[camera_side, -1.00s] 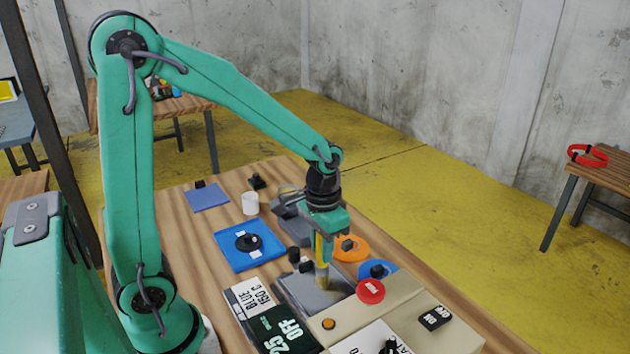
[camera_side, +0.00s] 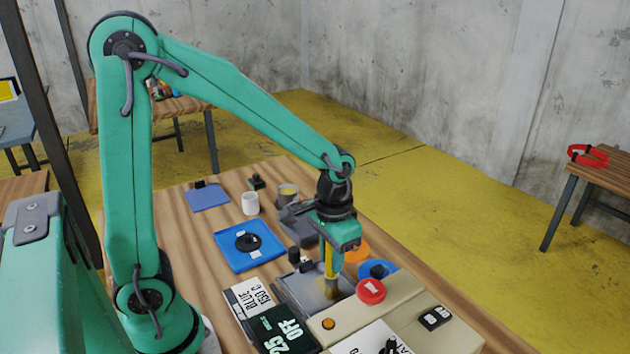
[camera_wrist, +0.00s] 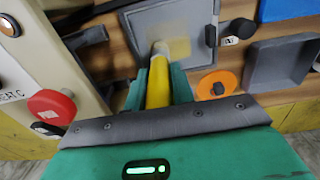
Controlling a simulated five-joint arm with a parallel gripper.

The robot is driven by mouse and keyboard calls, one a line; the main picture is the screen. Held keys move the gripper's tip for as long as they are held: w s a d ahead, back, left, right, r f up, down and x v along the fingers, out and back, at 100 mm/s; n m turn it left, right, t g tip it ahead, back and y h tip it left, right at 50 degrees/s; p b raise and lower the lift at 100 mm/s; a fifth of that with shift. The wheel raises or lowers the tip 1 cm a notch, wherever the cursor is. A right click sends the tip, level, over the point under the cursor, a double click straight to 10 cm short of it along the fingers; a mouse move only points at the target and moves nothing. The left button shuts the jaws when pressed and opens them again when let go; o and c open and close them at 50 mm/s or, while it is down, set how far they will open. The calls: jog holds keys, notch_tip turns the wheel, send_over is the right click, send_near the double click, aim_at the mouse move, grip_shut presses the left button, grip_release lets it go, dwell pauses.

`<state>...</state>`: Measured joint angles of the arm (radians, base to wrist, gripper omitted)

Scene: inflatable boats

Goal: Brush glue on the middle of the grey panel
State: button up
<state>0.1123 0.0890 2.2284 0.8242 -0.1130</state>
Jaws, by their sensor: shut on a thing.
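My gripper (camera_side: 333,262) is shut on a brush with a yellow handle, held upright over the work. In the wrist view my gripper (camera_wrist: 159,88) holds the yellow brush (camera_wrist: 158,90), which points away from me. The brush's tip is at the grey panel (camera_side: 290,283), on or just above its surface; I cannot tell contact for sure. In the wrist view the grey panel (camera_wrist: 145,22) shows a pale yellowish glue patch around its middle, beside the brush tip. A pot with yellowish contents (camera_side: 288,190) stands behind the gripper.
A beige control box with a red button (camera_side: 371,291) stands close to the gripper at the front right. Orange (camera_wrist: 217,85) and blue (camera_side: 377,271) discs lie near the panel.

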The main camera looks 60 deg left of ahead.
jog(key=shift+s+a, duration=0.75)
jog(key=shift+a, duration=2)
jog(key=shift+d, duration=3.95)
notch_tip(320, 180, up, 8)
jog(key=shift+a, duration=0.15)
